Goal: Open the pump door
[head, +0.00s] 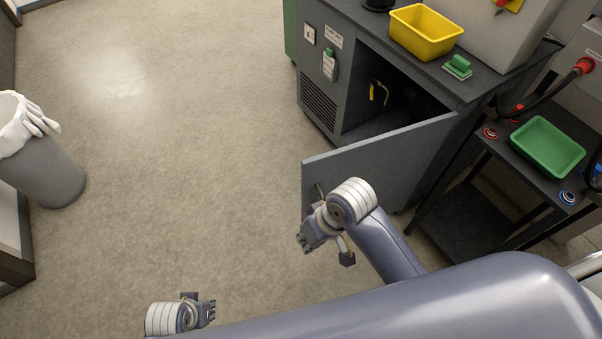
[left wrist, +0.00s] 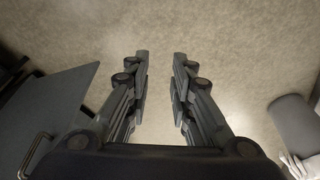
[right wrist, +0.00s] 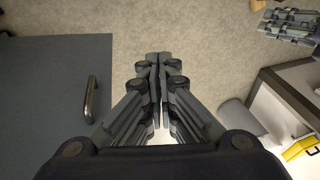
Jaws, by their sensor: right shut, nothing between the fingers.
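The grey pump door (head: 375,155) stands swung out from the dark cabinet (head: 322,75), whose compartment is open to view. Its bar handle (head: 318,191) is on the door's outer face near the free edge. The door also shows at the left of the right wrist view (right wrist: 45,85), with the handle (right wrist: 91,98). My right gripper (head: 304,242) is shut and empty, beside the handle and apart from it. My left gripper (head: 212,311) is open and empty, low over the floor, with the door (left wrist: 45,105) and handle (left wrist: 33,155) to its left in the left wrist view.
A yellow bin (head: 425,32) and a green-handled block (head: 457,67) sit on the cabinet top. A dark cart (head: 510,155) with a green tray (head: 547,147) stands at the right. A grey waste bin (head: 45,165) stands at the left. The floor between is clear.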

